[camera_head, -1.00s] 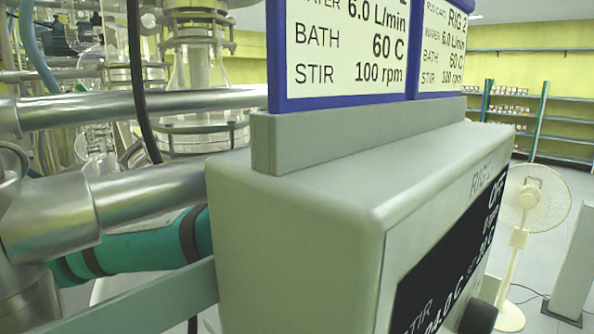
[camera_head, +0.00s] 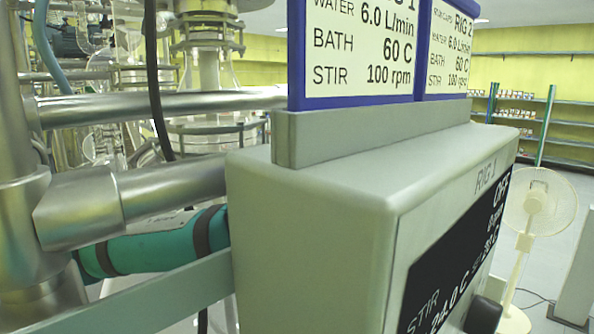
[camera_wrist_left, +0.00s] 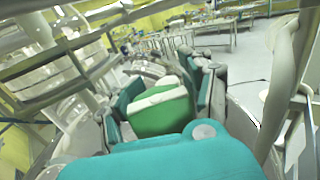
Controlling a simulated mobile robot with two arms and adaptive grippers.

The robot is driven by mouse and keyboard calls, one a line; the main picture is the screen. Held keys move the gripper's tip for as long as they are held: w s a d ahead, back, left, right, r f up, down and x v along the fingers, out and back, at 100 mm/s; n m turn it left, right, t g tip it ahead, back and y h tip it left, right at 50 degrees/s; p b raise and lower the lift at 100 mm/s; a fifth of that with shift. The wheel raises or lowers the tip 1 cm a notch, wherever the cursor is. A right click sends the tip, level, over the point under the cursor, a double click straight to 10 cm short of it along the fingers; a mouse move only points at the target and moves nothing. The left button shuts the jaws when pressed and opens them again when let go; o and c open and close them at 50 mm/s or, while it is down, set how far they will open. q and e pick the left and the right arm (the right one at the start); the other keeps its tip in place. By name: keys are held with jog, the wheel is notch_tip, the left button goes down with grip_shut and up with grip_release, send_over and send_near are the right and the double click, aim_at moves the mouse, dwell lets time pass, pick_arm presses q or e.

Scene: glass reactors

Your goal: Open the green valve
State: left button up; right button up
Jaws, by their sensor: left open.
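In the left wrist view a green block with a whitish top edge (camera_wrist_left: 163,112), which looks like the green valve's handle, sits between the two fingers of my left gripper (camera_wrist_left: 163,88). The teal fingers are open, one on each side of it. I cannot tell whether either finger touches it. The teal gripper body fills the bottom of that view and hides what lies below. In the head view I do not make out the green valve or the left gripper's fingers. My right gripper is not in view.
A grey control box (camera_head: 310,230) with a dark display (camera_head: 450,260) stands close in front. Rig signs (camera_head: 370,50) stand on top. Metal pipes (camera_head: 160,105) and glassware (camera_head: 208,75) are at left. A white fan (camera_head: 540,205) and shelves (camera_head: 560,100) stand behind at right.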

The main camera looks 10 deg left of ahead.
pick_arm(q)
jog(key=shift+w, duration=0.25)
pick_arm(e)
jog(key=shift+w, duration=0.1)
pick_arm(q)
jog(key=shift+s+r, duration=0.1)
jog(key=shift+r, duration=0.05)
